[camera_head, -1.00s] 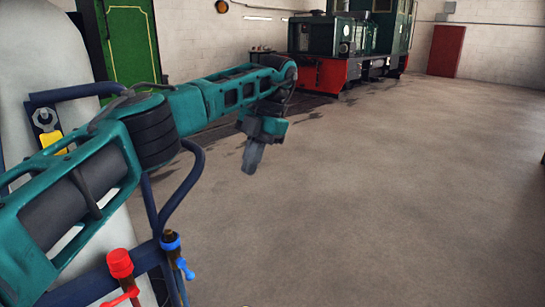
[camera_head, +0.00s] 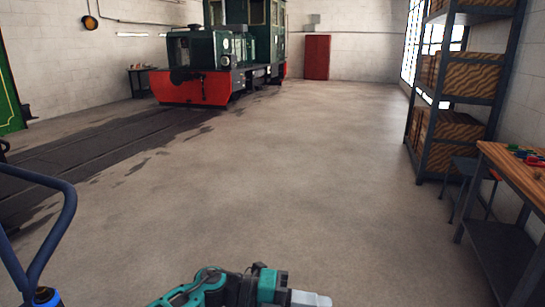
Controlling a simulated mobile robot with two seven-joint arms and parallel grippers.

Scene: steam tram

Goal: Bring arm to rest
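My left arm, teal with dark joints, shows low at the bottom edge of the head view and points to the right. Its gripper (camera_head: 308,299) is a light grey block, partly cut off by the frame edge. It is over bare floor and touches nothing that I can see. Whether its fingers are open or shut cannot be made out. My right gripper is not in view.
A dark green locomotive (camera_head: 205,55) with a red front stands on rails at the back left. Shelves with wooden crates (camera_head: 468,78) and a wooden workbench (camera_head: 515,165) stand on the right. A blue tube handle (camera_head: 60,225) is at lower left. The middle floor is clear.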

